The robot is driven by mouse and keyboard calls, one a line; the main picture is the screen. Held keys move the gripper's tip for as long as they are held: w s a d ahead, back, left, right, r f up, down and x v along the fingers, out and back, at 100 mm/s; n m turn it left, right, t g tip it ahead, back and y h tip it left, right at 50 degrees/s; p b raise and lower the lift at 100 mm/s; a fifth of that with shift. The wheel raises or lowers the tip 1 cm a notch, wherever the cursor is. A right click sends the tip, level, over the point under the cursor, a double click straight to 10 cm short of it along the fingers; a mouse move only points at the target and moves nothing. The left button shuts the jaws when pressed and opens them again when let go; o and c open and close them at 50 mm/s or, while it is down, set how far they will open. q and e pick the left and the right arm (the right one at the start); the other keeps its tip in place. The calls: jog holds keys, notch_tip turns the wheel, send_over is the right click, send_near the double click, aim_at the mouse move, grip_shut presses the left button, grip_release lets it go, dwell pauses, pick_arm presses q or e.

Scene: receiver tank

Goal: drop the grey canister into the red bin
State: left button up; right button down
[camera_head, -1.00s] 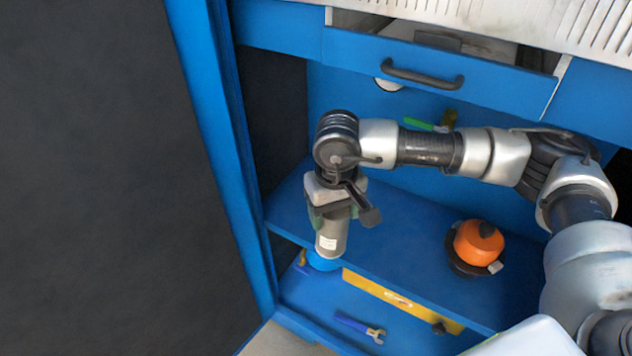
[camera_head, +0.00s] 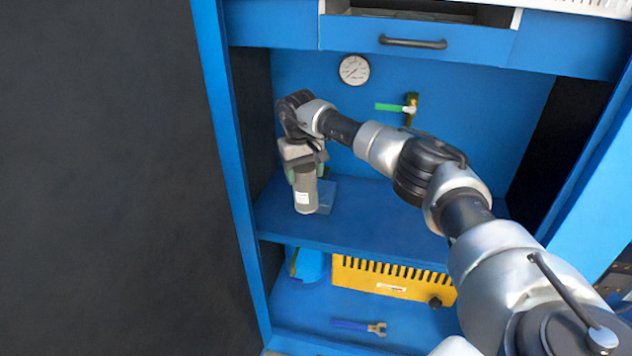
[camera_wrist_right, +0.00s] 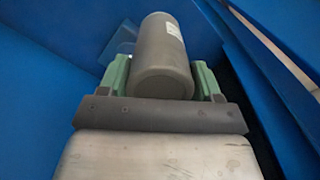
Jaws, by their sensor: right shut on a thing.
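The grey canister (camera_head: 306,192) with a white label is upright over the left part of the blue upper shelf (camera_head: 375,215). My right gripper (camera_head: 305,172) is shut on its upper part, with a green finger on each side. I cannot tell whether its base touches the shelf. In the right wrist view the canister (camera_wrist_right: 162,60) lies between the green fingers (camera_wrist_right: 160,80). No red bin is visible in either view. My left gripper is not in view.
A see-through bluish square (camera_head: 327,192) is beside the canister. A gauge (camera_head: 354,70) and green-handled valve (camera_head: 396,107) are on the back wall. The lower shelf holds a yellow box (camera_head: 385,279), a wrench (camera_head: 360,326) and a blue object (camera_head: 308,264). A partly open drawer (camera_head: 400,42) is above.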

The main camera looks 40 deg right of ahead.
jog(key=d, duration=0.1)
jog(key=d+f, duration=0.1)
jog(key=d, duration=0.1)
jog(key=shift+w+d+f+b, duration=0.1)
jog(key=shift+w+f+b, duration=0.1)
jog(key=shift+w+b, duration=0.1)
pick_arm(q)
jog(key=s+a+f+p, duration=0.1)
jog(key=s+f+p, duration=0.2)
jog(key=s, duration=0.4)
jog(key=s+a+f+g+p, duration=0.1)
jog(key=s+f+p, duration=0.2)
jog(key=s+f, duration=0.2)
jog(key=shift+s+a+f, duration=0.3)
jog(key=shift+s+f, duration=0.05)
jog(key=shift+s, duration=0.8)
pick_arm(e)
jog(key=s+a+f+t+h, duration=0.1)
jog(key=s+a+f, duration=0.1)
jog(key=s+a, duration=1.8)
jog(key=shift+s+a+h, duration=0.25)
jog(key=shift+a+h, duration=0.15)
jog(key=shift+a, duration=1.15)
